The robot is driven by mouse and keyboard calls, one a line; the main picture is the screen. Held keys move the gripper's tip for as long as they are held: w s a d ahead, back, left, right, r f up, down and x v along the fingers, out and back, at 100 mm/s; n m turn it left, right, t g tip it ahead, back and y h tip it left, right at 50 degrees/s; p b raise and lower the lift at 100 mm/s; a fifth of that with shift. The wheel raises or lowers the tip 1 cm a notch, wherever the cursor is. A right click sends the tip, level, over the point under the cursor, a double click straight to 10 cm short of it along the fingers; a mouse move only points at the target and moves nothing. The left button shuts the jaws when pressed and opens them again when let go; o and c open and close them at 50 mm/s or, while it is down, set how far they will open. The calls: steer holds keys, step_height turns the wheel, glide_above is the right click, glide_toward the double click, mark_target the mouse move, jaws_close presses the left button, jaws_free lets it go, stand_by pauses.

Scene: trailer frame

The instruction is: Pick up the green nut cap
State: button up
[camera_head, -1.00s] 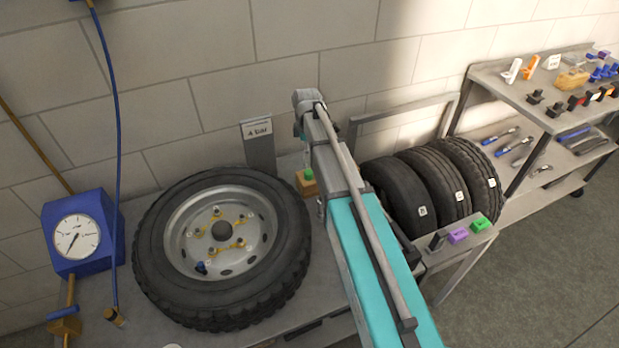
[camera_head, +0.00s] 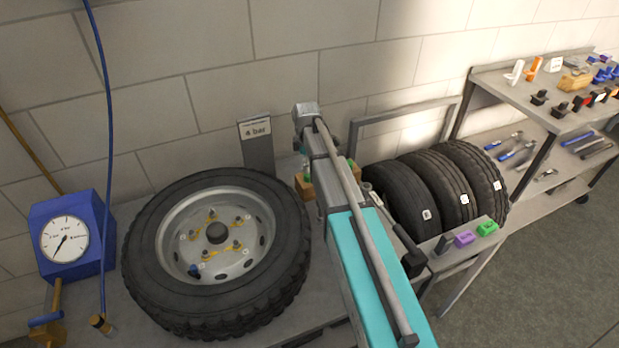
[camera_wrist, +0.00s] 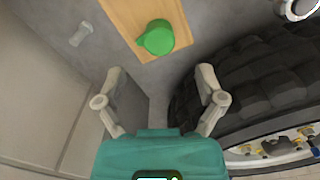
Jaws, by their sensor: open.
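The green nut cap (camera_wrist: 156,37) sits on a wooden block (camera_wrist: 138,14) in the wrist view, near the top centre. My gripper (camera_wrist: 159,74) is open and empty, its two fingers spread apart. The cap lies beyond the fingertips, roughly in line with the gap between them, and is not touched. In the head view the wooden block (camera_head: 305,187) stands behind my arm and is partly hidden by it. My gripper's fingers are mostly hidden there.
A large tyre on a rim (camera_head: 135,255) lies on the bench left of my arm, close to the right finger in the wrist view. Several upright tyres (camera_head: 402,195) stand right of my arm. A blue gauge box (camera_head: 97,225) is at the left. A sign post (camera_head: 257,150) stands behind.

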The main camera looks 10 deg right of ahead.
mark_target(307, 175)
steer(key=shift+f, duration=0.1)
steer(key=shift+d+f+b, duration=0.2)
steer(key=shift+f+b, duration=2.3)
steer(key=shift+b, duration=0.15)
steer(key=c, duration=0.9)
